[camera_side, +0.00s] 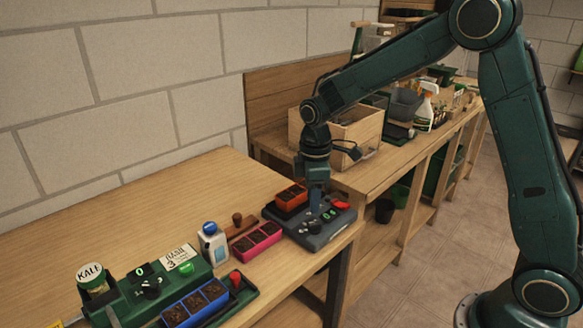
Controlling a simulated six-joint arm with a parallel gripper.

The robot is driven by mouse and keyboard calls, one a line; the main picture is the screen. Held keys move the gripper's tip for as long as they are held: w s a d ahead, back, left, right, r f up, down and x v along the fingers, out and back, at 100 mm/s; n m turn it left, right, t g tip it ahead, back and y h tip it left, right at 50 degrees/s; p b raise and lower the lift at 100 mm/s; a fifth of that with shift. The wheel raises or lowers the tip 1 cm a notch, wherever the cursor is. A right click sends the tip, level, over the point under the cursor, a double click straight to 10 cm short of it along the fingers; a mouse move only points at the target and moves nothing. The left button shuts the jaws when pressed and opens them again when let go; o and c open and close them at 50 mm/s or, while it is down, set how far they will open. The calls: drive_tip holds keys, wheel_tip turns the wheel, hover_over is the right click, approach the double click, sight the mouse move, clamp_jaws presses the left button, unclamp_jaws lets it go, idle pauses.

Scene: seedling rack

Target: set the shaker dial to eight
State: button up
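A dark grey device (294,236), which looks like the shaker, sits near the right end of the near bench and bears an orange seedling tray (291,196). A black dial (315,227) is on its front, with a small green display (328,214) that seems to read 0 and a red button (341,205). My gripper (315,208) points down over the device, just behind the dial in the picture. The fingers are small and dark, and their gap cannot be made out. Contact with the dial cannot be told.
A green device (128,307) with its own dial (150,288) and a display (140,270) reading 0 stands at the left, near a KALI jar (94,280). A blue tray (197,303), bottle (213,243) and pink tray (257,242) stand between. The rear left bench is clear.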

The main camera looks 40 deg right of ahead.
sight(312, 223)
drive_tip(key=shift+f, duration=3.35)
drive_tip(key=shift+c, duration=0.3)
clamp_jaws()
